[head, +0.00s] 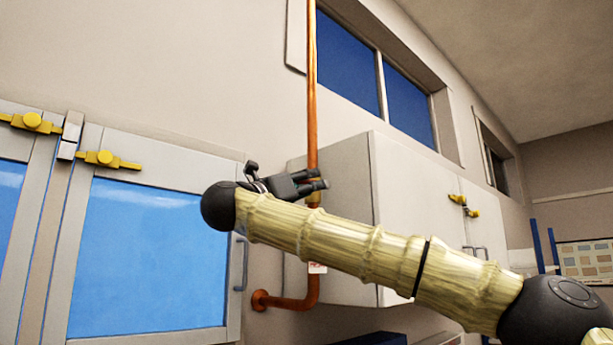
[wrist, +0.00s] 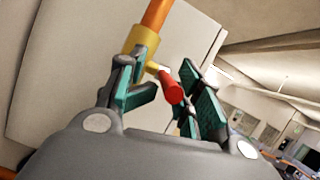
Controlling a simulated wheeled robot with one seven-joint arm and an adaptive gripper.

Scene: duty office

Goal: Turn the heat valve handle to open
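The heat valve has a yellow body (wrist: 143,40) on a vertical orange-copper pipe (head: 312,100). Its red handle (wrist: 171,87) sticks out from the body toward my wrist camera, slanting down and to the right. My gripper (wrist: 166,78) is open, with one teal-padded finger on each side of the red handle. Gaps show between the handle and the pads, so it does not look gripped. In the head view my gripper (head: 319,181) is at the pipe and covers most of the valve. The red handle cannot be made out there.
A pale wall cabinet (head: 410,200) stands right behind and beside the pipe. A blue-glazed door cabinet (head: 150,250) with yellow latches is at the left. The pipe bends to the wall below the valve, near a small tag (head: 317,267). Windows (head: 345,60) are above.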

